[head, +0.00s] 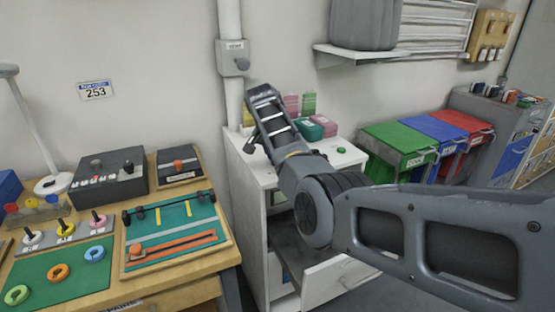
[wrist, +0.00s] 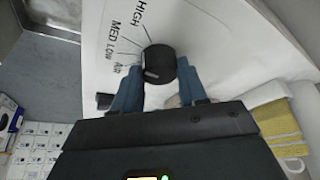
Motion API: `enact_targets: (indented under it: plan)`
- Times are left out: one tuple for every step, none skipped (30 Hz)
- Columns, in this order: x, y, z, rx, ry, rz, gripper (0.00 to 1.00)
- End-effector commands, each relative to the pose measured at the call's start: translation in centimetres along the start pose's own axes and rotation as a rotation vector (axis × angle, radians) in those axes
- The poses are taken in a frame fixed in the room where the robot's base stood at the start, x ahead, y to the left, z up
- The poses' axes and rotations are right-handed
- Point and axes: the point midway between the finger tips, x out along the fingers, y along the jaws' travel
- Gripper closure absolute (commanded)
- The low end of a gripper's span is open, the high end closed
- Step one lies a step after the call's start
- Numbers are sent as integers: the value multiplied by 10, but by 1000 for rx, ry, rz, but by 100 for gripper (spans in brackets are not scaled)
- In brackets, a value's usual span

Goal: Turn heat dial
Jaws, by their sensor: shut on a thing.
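The heat dial (wrist: 160,65) is a round black knob on a white panel in the wrist view. Labels HIGH, MED, LOW and what looks like AIR fan out on its left side, with thin lines. A pale mark shows on the knob's lower left; I cannot tell exactly which label it points at. My gripper (wrist: 159,80) is shut on the dial, with one blue finger on each side of it. In the head view my arm reaches over the white cabinet (head: 245,163), and the dial cannot be made out there.
A smaller dark knob (wrist: 104,101) sits left of my fingers. Yellow folded cloth (wrist: 278,118) lies close on the right. In the head view, folded textiles (head: 310,127) and a green button (head: 341,150) are on the cabinet, whose drawer (head: 325,283) stands open. A workbench (head: 185,262) is at left.

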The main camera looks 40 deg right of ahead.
Motion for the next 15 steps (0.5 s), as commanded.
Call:
enact_targets:
  plan:
    - [3, -2, 1, 40, 2, 15, 88]
    - [4, -2, 1, 67, 1, 26, 88]
    - [4, -2, 1, 103, 2, 40, 88]
    - [4, -2, 1, 129, 2, 51, 88]
    - [4, -2, 1, 155, 1, 62, 88]
    - [4, -3, 1, 190, 2, 76, 88]
    - [5, -3, 1, 215, 2, 87, 88]
    - [5, -3, 1, 240, 1, 97, 88]
    - [5, -3, 1, 274, 1, 111, 88]
    - [5, -3, 1, 297, 1, 121, 88]
    - [5, -3, 0, 322, 2, 130, 88]
    - [5, -3, 1, 351, 0, 143, 88]
    - [5, -4, 1, 374, 1, 151, 88]
    - [5, -4, 0, 394, 1, 160, 88]
    - [5, -4, 0, 421, 1, 172, 88]
